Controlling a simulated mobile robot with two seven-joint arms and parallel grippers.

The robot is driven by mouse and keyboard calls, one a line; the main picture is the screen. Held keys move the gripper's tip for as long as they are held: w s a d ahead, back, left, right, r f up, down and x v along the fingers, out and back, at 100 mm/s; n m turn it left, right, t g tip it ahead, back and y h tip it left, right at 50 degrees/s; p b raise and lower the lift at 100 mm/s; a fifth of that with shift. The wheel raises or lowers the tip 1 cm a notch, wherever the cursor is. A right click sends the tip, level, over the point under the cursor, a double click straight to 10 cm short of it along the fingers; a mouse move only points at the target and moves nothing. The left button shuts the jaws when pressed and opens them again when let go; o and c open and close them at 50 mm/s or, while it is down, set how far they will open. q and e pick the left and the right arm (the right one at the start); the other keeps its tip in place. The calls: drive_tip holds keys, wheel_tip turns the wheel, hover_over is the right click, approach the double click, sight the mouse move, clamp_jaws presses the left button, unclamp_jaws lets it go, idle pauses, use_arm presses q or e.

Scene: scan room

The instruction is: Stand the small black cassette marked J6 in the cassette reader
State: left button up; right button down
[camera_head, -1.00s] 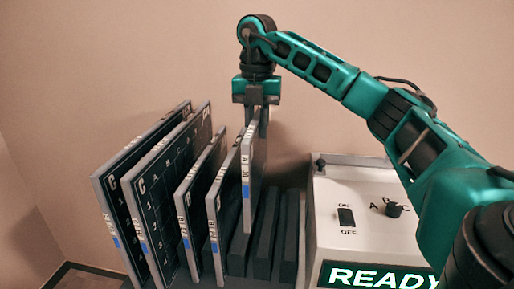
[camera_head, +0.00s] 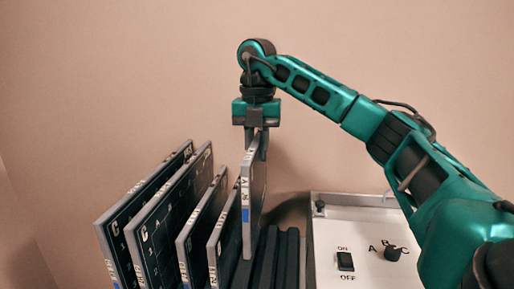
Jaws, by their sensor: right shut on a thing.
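My right gripper (camera_head: 257,143) is shut on the top edge of a small upright cassette (camera_head: 252,198) with a pale spine, a blue patch and small marking I cannot read fully. It hangs at the right end of the row of cassettes, its lower end by the dark slotted rack (camera_head: 285,258). Whether it is clear of the slots I cannot tell. The cassette reader (camera_head: 365,235) is the pale box at the right, with an ON/OFF switch and a knob; no slot shows in it. My left gripper is not in view.
Two large cassettes (camera_head: 172,215) and two smaller ones (camera_head: 202,228) stand upright in the rack just left of the held one. Several rack slots to its right look empty. My right arm reaches over the reader from the right. A plain wall is behind.

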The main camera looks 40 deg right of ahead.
sight(257, 138)
drive_tip(key=shift+r+p, duration=0.3)
drive_tip(key=shift+r, duration=1.4)
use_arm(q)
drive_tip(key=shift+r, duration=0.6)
use_arm(e)
drive_tip(key=shift+r, duration=2.15)
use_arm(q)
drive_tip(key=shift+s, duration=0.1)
